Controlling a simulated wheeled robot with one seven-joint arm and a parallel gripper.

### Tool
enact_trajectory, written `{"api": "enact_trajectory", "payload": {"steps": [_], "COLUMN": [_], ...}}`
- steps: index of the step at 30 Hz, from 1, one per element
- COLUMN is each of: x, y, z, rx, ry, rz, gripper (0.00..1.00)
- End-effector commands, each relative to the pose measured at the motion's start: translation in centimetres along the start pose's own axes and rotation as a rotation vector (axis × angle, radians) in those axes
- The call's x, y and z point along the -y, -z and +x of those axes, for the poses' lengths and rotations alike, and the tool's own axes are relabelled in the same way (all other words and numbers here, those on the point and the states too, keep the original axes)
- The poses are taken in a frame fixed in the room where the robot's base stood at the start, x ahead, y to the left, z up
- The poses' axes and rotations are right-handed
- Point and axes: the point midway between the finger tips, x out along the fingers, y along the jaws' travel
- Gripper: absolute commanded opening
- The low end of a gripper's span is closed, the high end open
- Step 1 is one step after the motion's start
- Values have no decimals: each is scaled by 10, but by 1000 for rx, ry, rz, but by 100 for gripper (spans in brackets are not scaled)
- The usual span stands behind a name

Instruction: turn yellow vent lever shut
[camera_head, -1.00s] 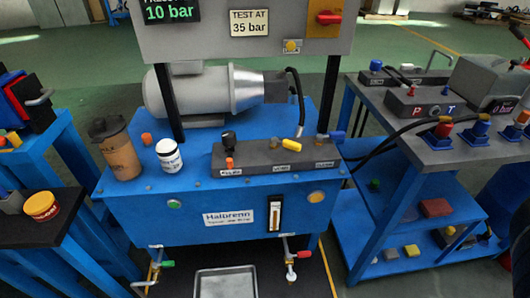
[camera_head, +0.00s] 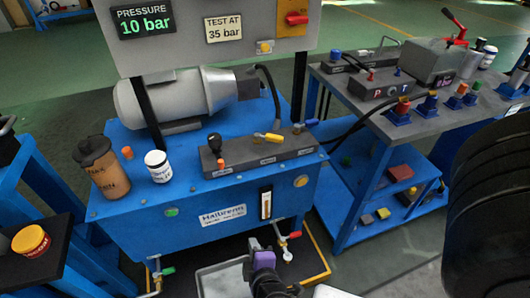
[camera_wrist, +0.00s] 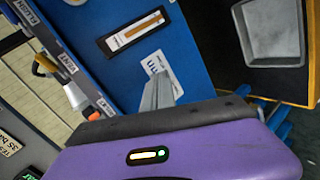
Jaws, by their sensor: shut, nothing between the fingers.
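The yellow vent lever (camera_head: 269,137) sits on top of the dark valve block on the blue power unit, behind the middle label. In the wrist view, the vent label (camera_wrist: 67,62) shows at left. A yellow-orange handle (camera_wrist: 43,64) beside it looks like the lever. My gripper (camera_wrist: 157,93) is shut and empty, its fingers pointing at the blue front panel. In the head view, my purple gripper body shows low in front of the unit, apart from and well below the lever. Its fingertips are hard to make out there.
A black knob (camera_head: 214,141) and a blue handle (camera_head: 311,123) flank the lever. A white bottle (camera_head: 157,166) and brown cup (camera_head: 103,166) stand left. A hose bends behind the block.

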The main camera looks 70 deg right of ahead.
Motion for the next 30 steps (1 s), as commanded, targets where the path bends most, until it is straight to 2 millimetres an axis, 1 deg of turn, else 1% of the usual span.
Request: {"api": "enact_trajectory", "payload": {"steps": [1,2,3,5,6,9,12,16,20,23,30], "x": [-29,-44,-64,-94,-113,-153,-178,-192,-197,-205,-230], "y": [6,7,9,11,12,16,17,18,13,6,-14], "z": [10,15,20,24,25,22,17,14,20,31,66], "rx": [61,104,158,238,289,390,461,499,506,506,505], "ry": [-74,-119,-179,-267,-321,-440,-518,-564,-568,-567,-566], "rz": [-24,-40,-58,-78,-86,-96,-97,-96,-95,-95,-95], "gripper": [0,0,0,0,0,0,0,0,0,0,0]}}
